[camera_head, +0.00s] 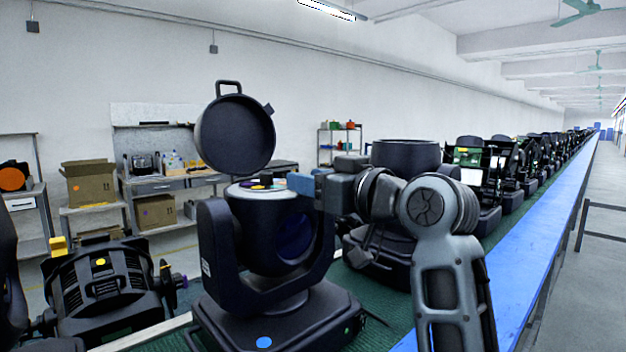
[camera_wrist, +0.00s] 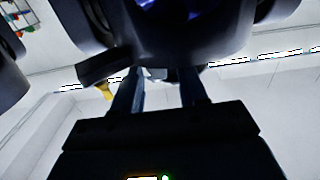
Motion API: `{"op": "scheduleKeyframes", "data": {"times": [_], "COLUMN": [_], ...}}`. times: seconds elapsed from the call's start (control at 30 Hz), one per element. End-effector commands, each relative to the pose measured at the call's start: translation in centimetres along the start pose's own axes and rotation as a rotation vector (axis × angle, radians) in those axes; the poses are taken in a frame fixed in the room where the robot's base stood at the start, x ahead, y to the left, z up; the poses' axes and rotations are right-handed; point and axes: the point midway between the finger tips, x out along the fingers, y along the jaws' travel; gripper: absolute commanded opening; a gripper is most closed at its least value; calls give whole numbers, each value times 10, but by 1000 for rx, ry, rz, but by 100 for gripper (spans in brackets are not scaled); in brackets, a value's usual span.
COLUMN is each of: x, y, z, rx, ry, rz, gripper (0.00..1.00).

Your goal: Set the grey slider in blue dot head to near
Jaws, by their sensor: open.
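The blue dot head (camera_head: 285,240) is a dark moving-head lamp in the middle of the head view, with a blue dot (camera_head: 264,342) on its base. Its round lid (camera_head: 235,133) stands open above it. Small coloured parts (camera_head: 259,187) sit on the pale open top, too small to tell the grey slider apart surely. My gripper (camera_head: 292,182) is open at the right edge of that top, partly hiding it. In the wrist view the two fingers of my gripper (camera_wrist: 160,92) stand apart below a dark body, with a yellow piece (camera_wrist: 105,92) left of them.
A black lamp with a yellow dot (camera_head: 100,262) stands at the left. Another dark lamp (camera_head: 405,155) stands close behind my arm. A row of lamps runs back along the green belt beside a blue rail (camera_head: 530,260). Shelves and boxes (camera_head: 88,185) line the wall.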

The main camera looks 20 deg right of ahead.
Motion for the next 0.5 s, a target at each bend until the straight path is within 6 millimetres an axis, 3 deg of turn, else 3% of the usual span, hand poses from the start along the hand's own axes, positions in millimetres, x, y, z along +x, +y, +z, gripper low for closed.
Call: {"op": "scheduleKeyframes", "data": {"times": [0.1,0.5], "x": [0,0], "y": [0,0], "z": [0,0], "rx": [0,0], "ry": [0,0], "rz": [0,1], "gripper": [42,3]}}
